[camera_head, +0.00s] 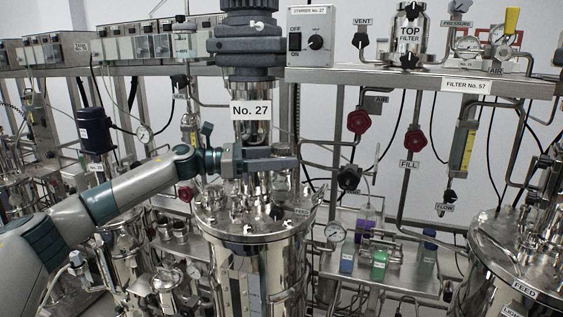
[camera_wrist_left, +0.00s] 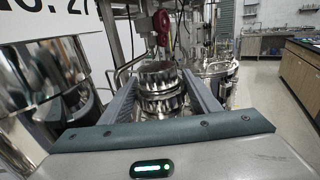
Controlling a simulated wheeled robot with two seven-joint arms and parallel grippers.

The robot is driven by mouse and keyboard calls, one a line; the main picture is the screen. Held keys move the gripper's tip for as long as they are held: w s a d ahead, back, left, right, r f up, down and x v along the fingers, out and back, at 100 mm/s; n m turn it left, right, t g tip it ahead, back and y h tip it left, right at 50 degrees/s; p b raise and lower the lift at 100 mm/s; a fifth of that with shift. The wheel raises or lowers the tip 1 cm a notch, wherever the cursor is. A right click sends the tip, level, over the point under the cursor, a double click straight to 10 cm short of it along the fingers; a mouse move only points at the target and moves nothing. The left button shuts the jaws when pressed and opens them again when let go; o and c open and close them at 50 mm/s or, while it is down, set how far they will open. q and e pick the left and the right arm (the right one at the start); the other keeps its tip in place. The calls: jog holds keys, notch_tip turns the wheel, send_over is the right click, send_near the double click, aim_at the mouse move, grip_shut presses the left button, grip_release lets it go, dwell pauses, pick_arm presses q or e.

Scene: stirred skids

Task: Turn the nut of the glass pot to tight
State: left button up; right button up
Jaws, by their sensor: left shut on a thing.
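My left gripper (camera_head: 285,158) reaches in from the left over the lid of the steel vessel labelled No. 27. In the left wrist view its two fingers (camera_wrist_left: 162,88) lie on either side of a ribbed, shiny metal nut (camera_wrist_left: 160,76) and are shut on it. A second ribbed band shows just below the nut. The glass pot itself is mostly hidden by the fingers and palm in the wrist view. In the head view a small clear part (camera_head: 282,181) shows below the fingers. The nut's tightness cannot be told. My right gripper is not in view.
The No. 27 motor column (camera_head: 250,70) rises close beside my left gripper. The vessel lid (camera_head: 255,222) carries several fittings. Red valve knobs (camera_head: 359,121) and a shelf (camera_head: 425,77) stand behind to the right. A second vessel (camera_head: 520,255) is at the right edge.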

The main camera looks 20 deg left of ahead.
pick_arm(q)
jog(key=shift+f, duration=0.1)
dwell(0.3)
jog(key=o, duration=1)
jog(key=shift+o, duration=0.2)
jog(key=shift+s, duration=0.1)
jog(key=shift+r, duration=0.25)
